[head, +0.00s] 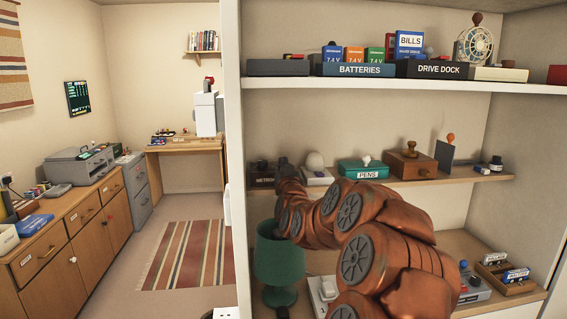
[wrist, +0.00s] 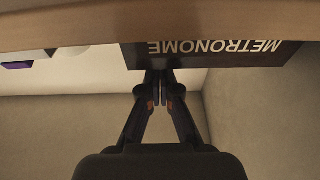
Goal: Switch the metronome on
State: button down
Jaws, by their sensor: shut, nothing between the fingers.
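The metronome (head: 262,180) is a dark box with a white label on its front. It sits at the left end of the middle shelf, partly hidden by my arm in the head view. The wrist view shows the metronome (wrist: 222,54) upside down, with its name readable. In the head view my gripper (head: 284,164) is small, just right of the metronome's label. No switch is clearly visible.
A white domed thing (head: 316,170), a green PENS box (head: 362,169) and a wooden stamp box (head: 411,164) stand to the right on the middle shelf (head: 470,180). The upper shelf (head: 430,86) runs above. A green lamp (head: 279,258) stands below.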

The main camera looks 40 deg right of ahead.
jog(key=shift+f+b, duration=0.2)
jog(key=shift+b, duration=0.25)
jog(key=f+b, duration=0.1)
jog(key=b, duration=0.1)
jog(key=shift+t+h+b, duration=0.3)
jog(key=shift+t+b, duration=0.05)
jog(key=shift+t, duration=0.05)
jog(key=shift+r+p, duration=0.35)
jog(key=shift+r, duration=0.05)
notch_tip(320, 180, up, 10)
jog(key=shift+w+a, duration=0.1)
jog(key=shift+a, duration=0.05)
